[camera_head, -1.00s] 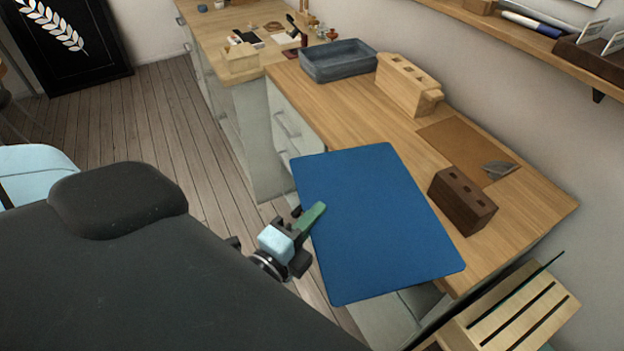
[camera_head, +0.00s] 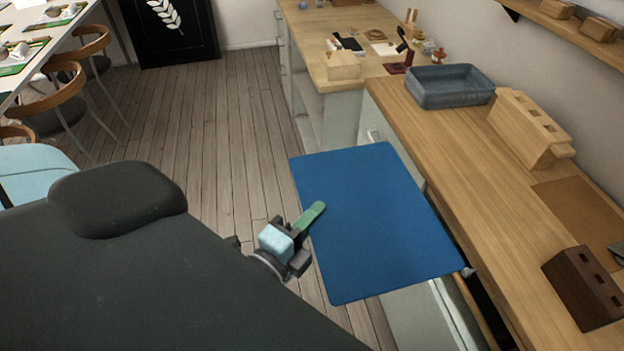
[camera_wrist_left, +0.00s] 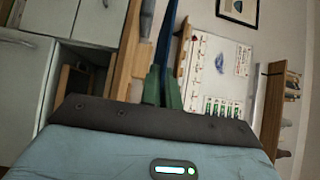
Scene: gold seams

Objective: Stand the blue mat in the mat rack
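The blue mat (camera_head: 375,225) is a thin flat rectangle in the middle of the head view, in front of the workbench's left side. My left gripper (camera_head: 312,217) is shut on its left edge, with a green finger lying over the blue face. In the left wrist view the mat (camera_wrist_left: 168,42) shows edge-on as a narrow blue strip between the green fingers of the left gripper (camera_wrist_left: 163,90). My right gripper is not in view. I cannot make out a mat rack in the current frames.
The wooden workbench (camera_head: 455,150) runs along the right, carrying a grey-blue tray (camera_head: 450,88), a light wood block with holes (camera_head: 530,128) and a dark holed block (camera_head: 588,288). An open drawer lies near the mat's right corner.

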